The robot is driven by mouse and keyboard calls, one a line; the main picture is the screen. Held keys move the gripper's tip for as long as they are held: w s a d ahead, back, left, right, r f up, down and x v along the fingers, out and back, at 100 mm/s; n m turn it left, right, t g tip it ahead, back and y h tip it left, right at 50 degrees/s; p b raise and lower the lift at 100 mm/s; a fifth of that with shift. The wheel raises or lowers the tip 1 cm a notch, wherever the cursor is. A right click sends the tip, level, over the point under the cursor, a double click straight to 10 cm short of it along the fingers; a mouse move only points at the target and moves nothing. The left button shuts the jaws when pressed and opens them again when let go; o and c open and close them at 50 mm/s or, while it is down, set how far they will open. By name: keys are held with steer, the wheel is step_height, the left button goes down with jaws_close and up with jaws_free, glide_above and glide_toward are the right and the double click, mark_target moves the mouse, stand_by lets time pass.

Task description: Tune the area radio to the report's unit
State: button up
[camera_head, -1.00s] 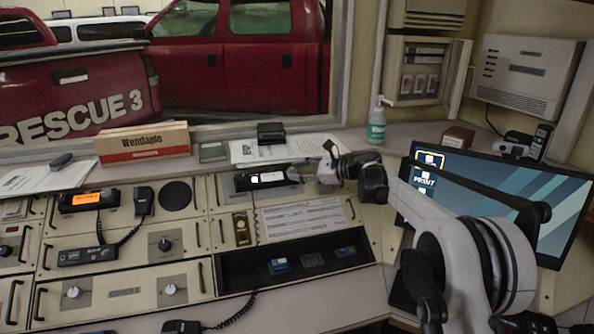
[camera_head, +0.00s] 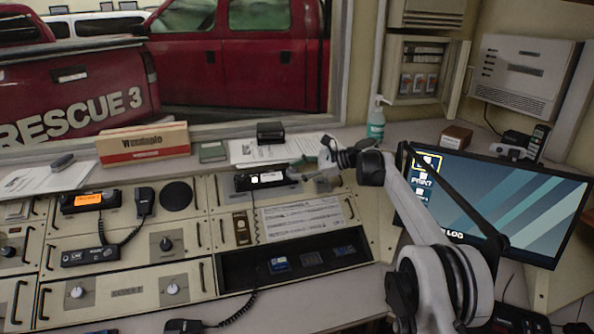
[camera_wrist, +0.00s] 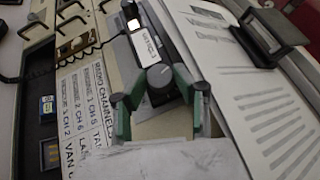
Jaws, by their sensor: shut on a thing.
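The area radio (camera_head: 262,180) is a dark unit with a lit white display at the back of the console. In the wrist view the radio (camera_wrist: 135,38) shows a label strip and a round dark knob (camera_wrist: 160,75) with a light pointer mark. My gripper (camera_wrist: 160,84) has its green fingers on either side of this knob, shut on it. In the head view my gripper (camera_head: 310,174) is at the radio's right end, and its fingertips are too small to make out. A radio channels sheet (camera_wrist: 88,105) lies beside the radio, with its lines only partly readable.
Printed paper (camera_wrist: 275,110) lies close to my gripper, under a dark block (camera_wrist: 262,38). A monitor (camera_head: 500,205) with print and log icons stands at right. A sanitizer bottle (camera_head: 376,120) stands behind my arm. Another radio with an orange display (camera_head: 88,200) is at left.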

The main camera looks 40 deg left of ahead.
steer(key=o, duration=1.2)
steer(key=shift+c, duration=0.2)
steer(key=v, duration=0.7)
steer(key=shift+d, duration=0.2)
steer(key=shift+r, duration=0.1)
